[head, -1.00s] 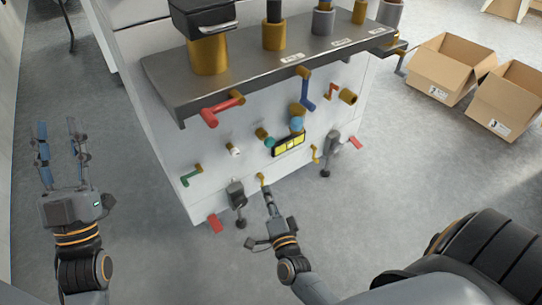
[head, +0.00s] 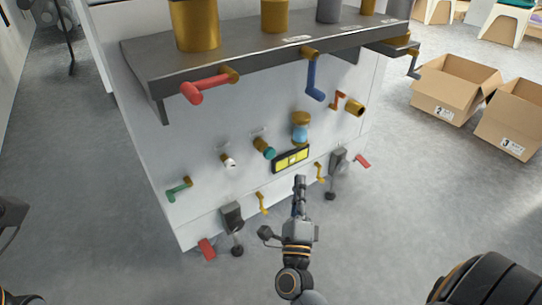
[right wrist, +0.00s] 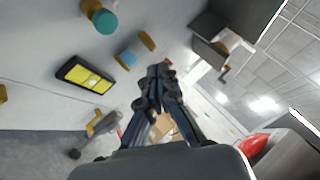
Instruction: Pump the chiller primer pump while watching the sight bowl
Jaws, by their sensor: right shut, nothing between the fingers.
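A small blue glass bowl with a brass cap, which looks like the sight bowl (head: 300,132), sits on the white front panel; it also shows in the right wrist view (right wrist: 128,57). A teal knob on a brass stem (head: 264,149), possibly the primer pump, stands to its left, also in the right wrist view (right wrist: 104,20). My right gripper (head: 300,180) is shut and empty, apart from both, below the bowl and just right of the yellow display's lower edge. Its closed fingers show in the right wrist view (right wrist: 160,72). Only a dark part of my left arm or hand shows at the left edge; its fingers are hidden.
A yellow level or display (head: 291,159) is on the panel. Red (head: 205,88), blue (head: 313,80) and green (head: 179,189) handles stick out around it. A grey shelf (head: 260,55) overhangs the panel. Open cardboard boxes (head: 455,90) stand at right on the floor.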

